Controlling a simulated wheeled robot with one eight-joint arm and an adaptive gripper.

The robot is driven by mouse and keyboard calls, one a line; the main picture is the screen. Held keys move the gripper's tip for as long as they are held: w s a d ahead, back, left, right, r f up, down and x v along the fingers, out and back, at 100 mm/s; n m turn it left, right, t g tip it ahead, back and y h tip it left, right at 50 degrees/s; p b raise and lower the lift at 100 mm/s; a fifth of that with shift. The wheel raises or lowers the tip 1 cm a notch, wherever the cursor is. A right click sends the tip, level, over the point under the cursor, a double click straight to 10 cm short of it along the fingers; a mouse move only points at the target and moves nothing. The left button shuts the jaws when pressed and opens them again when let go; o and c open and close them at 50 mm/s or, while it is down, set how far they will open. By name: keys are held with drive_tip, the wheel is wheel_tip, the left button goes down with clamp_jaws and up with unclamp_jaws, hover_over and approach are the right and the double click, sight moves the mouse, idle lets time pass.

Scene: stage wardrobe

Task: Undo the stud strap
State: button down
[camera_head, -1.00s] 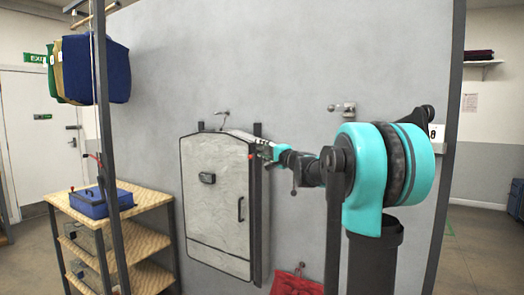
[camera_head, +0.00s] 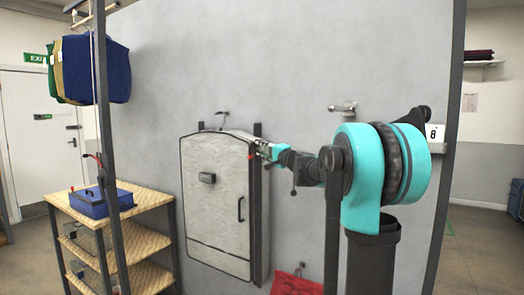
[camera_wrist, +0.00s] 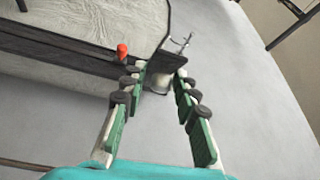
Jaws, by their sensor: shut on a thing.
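A pale grey padded case (camera_head: 215,170) with a dark edge hangs on the grey wall in the head view. My gripper (camera_head: 264,150) is at its upper right edge. In the wrist view my gripper (camera_wrist: 157,78) has its fingers on either side of a dark strap (camera_wrist: 165,60), which it holds near the fingertips. A red-tipped stud (camera_wrist: 122,50) stands left of the strap, on the dark edge of the case (camera_wrist: 75,35). The red tip also shows in the head view (camera_head: 250,157). The strap's far end is hard to make out.
A wooden shelf unit (camera_head: 150,195) with a blue box (camera_head: 100,202) stands at the left. Blue garments (camera_head: 95,68) hang above it. A red bag (camera_head: 295,284) hangs low, right of the case. A metal wall hook (camera_head: 342,108) sits above my arm.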

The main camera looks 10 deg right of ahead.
drive_tip(key=shift+w+d+r+n+g+y, duration=0.1)
drive_tip(key=shift+w+d+n+g+y, duration=0.05)
drive_tip(key=shift+d+n+g+y, duration=1.45)
drive_tip(key=shift+a+m+t, duration=0.2)
drive_tip(key=shift+m+t, duration=0.1)
drive_tip(key=c, duration=1.4)
unclamp_jaws()
drive_tip(key=v, duration=1.2)
drive_tip(key=shift+f, duration=0.25)
